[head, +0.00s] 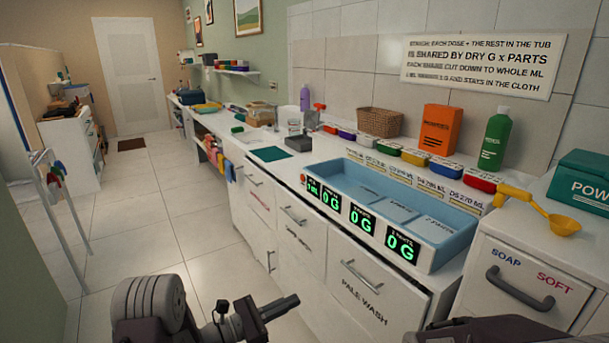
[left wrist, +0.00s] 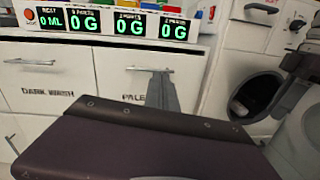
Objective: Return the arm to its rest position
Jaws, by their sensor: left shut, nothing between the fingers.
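My left gripper (head: 280,308) is low in the head view, in front of the lower drawers and above the floor. It is shut with nothing in it and is apart from the counter. My left arm comes in from the bottom edge. My right gripper is not in the head view. In the left wrist view, a dark panel that looks like part of my own body fills the lower middle.
The counter (head: 330,258) carries a blue tray (head: 350,185) with readouts of 0 G in front. A yellow scoop (head: 563,225) lies on the white cabinet at right. In the left wrist view, a round-doored machine (left wrist: 257,95) stands at right. The floor (head: 150,215) at left is clear.

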